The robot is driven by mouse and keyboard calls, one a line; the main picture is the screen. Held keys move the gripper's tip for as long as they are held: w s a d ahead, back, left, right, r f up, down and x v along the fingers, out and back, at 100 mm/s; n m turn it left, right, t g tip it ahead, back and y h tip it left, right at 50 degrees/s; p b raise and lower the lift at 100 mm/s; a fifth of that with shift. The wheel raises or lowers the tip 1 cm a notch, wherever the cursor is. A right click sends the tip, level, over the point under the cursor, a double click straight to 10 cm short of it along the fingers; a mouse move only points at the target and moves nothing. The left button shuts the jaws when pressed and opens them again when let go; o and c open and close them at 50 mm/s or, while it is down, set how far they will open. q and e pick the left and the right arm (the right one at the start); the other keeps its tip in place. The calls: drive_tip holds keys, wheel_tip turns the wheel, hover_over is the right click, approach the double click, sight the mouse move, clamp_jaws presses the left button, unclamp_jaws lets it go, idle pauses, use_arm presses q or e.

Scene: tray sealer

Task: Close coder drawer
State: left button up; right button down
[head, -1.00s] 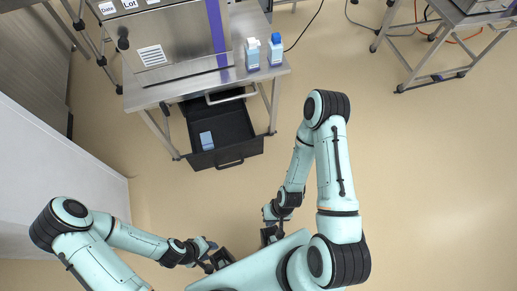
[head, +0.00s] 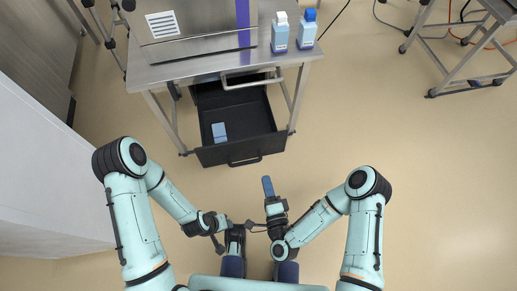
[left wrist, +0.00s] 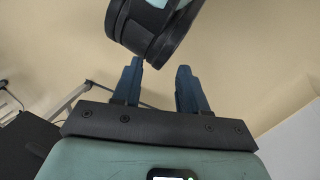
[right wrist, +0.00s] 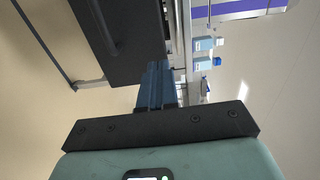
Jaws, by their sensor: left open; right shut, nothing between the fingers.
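The black coder drawer (head: 266,115) is pulled out below the steel table, its open top showing in the head view. Its front handle (head: 245,162) faces me. A small blue-and-white block (head: 219,132) lies inside at the left front. My right gripper (head: 267,182) is shut and empty, its blue fingers pointing at the drawer front from a short distance. The right wrist view shows its fingers (right wrist: 159,68) beside the dark drawer (right wrist: 125,45). My left gripper (left wrist: 158,70) is open and empty in the left wrist view; in the head view it sits low, partly hidden.
The steel table (head: 190,72) carries the sealer machine (head: 200,35), a white-capped bottle (head: 280,32) and a blue-capped bottle (head: 307,30). Table legs flank the drawer. A second steel stand (head: 470,45) is at the upper right. The floor before the drawer is clear.

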sight(256, 139)
use_arm(q)
drive_tip(key=shift+t+y, duration=0.3)
drive_tip(key=shift+t, duration=0.2)
drive_tip(key=w, duration=0.1)
drive_tip(key=w+a+f+b, duration=0.1)
drive_tip(key=w+f+b, duration=0.1)
drive_tip(key=shift+w+a+f, duration=0.15)
drive_tip(key=shift+a, duration=0.15)
use_arm(e)
drive_tip(key=x, duration=1.4)
drive_tip(key=shift+d+r, duration=0.1)
drive_tip(key=shift+r, duration=0.15)
